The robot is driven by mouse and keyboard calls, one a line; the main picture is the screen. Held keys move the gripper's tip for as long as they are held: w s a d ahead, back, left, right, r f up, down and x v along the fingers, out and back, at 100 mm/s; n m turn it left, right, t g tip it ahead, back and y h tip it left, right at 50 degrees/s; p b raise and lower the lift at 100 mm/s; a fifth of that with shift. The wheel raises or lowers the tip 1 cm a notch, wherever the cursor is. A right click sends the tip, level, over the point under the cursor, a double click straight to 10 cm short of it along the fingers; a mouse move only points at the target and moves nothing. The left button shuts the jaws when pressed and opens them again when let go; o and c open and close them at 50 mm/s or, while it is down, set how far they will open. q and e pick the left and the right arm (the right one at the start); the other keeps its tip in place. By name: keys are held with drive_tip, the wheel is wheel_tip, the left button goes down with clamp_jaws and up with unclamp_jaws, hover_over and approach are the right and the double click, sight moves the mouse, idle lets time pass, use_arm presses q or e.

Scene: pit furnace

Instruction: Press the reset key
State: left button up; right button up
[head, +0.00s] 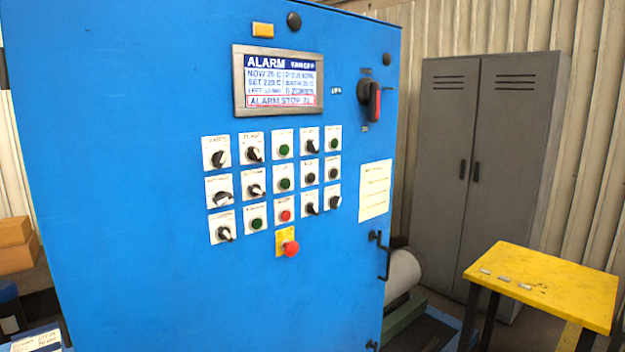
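A blue control cabinet (120,150) fills the left and middle of the head view. Its screen (278,80) shows ALARM and a red-framed ALARM STOP line. Below it is a grid of rotary switches and push buttons on white plates. These include green buttons (284,150), dark buttons (310,179) and a red button (286,215) in the bottom row. A red mushroom button (291,248) on a yellow plate sits below the grid. The small labels are unreadable, so I cannot tell which is the reset key. Neither gripper is in view.
A red and black rotary handle (374,100) and a door handle (382,256) stick out at the cabinet's right side. A yellow table (560,290) stands at the lower right, before a grey locker (470,150). Brown boxes (14,250) are at the left edge.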

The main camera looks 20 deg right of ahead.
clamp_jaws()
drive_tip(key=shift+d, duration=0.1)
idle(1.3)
